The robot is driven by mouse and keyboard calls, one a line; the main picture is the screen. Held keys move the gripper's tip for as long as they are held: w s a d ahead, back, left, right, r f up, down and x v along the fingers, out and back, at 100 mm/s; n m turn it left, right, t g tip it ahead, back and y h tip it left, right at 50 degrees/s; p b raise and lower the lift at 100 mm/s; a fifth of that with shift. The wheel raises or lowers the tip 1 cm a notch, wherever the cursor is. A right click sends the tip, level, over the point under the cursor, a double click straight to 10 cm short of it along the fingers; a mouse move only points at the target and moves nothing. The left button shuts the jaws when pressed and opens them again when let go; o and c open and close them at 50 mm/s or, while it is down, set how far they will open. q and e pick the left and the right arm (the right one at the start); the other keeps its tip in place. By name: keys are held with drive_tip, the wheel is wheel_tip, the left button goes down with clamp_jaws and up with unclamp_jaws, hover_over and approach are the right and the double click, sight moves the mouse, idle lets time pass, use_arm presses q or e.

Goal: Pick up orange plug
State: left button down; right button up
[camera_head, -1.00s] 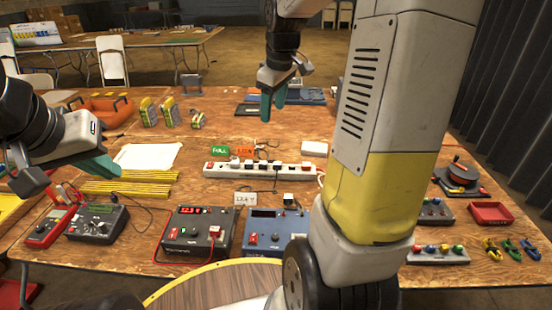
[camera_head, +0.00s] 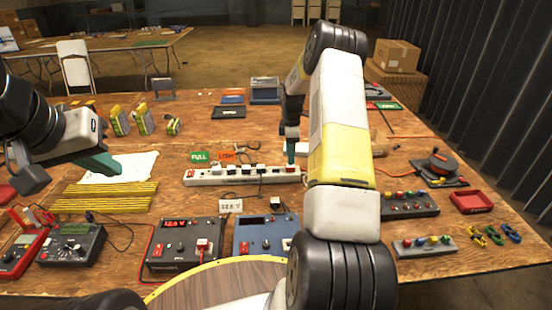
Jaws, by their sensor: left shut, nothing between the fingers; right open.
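I cannot make out an orange plug for certain; my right arm hides part of the table. An orange cable (camera_head: 398,173) runs left from a cable reel (camera_head: 440,165) and passes out of sight behind that arm. A white power strip (camera_head: 212,178) lies mid-table with several plugs in it. My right gripper (camera_head: 291,152) points down close to the strip's right end; its fingers show nearly edge-on, it is open, and I see nothing held. My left gripper (camera_head: 103,163) is shut and empty, over the white paper (camera_head: 133,167) at the left.
An orange card (camera_head: 227,156) and a green card (camera_head: 199,157) stand behind the strip. Two metered boxes (camera_head: 183,247) (camera_head: 262,236) stand in front. Yellow rods (camera_head: 105,196) lie left, a red tray (camera_head: 471,202) right. Bare wood shows at the back left.

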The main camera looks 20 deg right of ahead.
sight(290, 169)
wheel_tip(290, 169, down, 5)
drive_tip(key=shift+s+a+r, duration=0.1)
drive_tip(key=shift+s, duration=0.05)
drive_tip(key=shift+c, duration=0.4)
clamp_jaws()
